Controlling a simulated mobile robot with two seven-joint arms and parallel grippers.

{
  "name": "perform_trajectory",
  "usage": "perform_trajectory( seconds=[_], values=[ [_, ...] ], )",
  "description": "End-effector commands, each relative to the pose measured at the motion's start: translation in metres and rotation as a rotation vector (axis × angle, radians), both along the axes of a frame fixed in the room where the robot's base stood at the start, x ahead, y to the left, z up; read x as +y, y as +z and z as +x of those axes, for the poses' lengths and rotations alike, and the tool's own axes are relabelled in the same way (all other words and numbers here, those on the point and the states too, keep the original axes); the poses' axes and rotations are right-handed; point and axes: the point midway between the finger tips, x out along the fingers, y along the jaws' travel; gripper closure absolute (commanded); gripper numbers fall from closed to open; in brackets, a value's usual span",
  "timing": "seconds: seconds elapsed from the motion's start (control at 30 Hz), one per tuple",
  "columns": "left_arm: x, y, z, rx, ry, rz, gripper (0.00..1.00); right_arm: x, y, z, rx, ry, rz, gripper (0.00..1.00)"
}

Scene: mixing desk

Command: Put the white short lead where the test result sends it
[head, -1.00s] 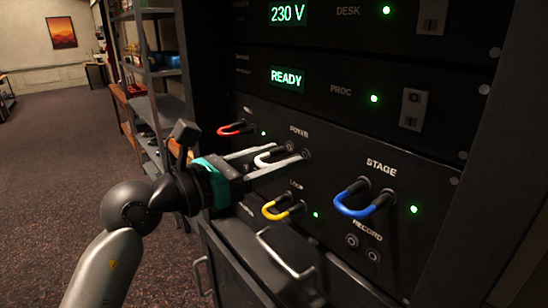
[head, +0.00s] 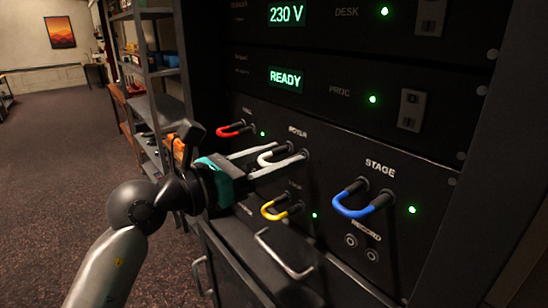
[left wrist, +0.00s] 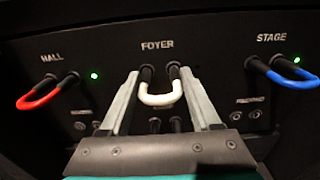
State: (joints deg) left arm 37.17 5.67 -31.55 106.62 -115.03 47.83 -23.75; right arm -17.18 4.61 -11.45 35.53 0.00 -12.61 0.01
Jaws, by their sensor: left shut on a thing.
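The white short lead (head: 264,160) is a U-shaped loop with two dark plugs. Both plugs sit in the FOYER sockets of the panel; it also shows in the left wrist view (left wrist: 161,99). My left gripper (head: 296,151) reaches in from the left and is shut on the white lead. In the left wrist view, the gripper's fingers (left wrist: 160,74) lie on either side of the plugs. No lit lamp shows beside FOYER; a finger may hide it. The upper display (head: 287,14) reads 230 V and the lower display (head: 285,80) reads READY. My right gripper is not in view.
A red lead (head: 232,131) is in HALL, a blue lead (head: 358,205) in STAGE, and a yellow lead (head: 283,212) below FOYER, each with a green lamp nearby. The RECORD sockets (head: 361,247) are empty. A drawer handle (head: 284,254) juts out below. Shelves (head: 150,75) stand behind my arm.

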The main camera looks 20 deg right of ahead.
Motion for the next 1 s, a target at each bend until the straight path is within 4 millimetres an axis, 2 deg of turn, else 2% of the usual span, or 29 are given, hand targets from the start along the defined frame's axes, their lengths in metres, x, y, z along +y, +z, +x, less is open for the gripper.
perform_trajectory(
  seconds=[0.27, 0.3, 0.57, 1.0],
  values=[
    [-0.0056, 0.0011, 0.0017, -0.002, -0.001, -0.002, 1.00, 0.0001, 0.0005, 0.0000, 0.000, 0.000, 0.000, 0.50],
    [-0.0052, 0.0010, 0.0017, -0.002, 0.000, -0.002, 0.32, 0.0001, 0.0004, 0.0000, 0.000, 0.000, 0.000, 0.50],
    [-0.0050, 0.0007, 0.0017, -0.002, 0.000, -0.002, 0.03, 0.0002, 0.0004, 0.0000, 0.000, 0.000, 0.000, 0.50],
    [-0.0025, -0.0001, 0.0012, -0.001, 0.001, -0.001, 0.01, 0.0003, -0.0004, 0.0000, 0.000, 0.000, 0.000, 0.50]
  ],
)
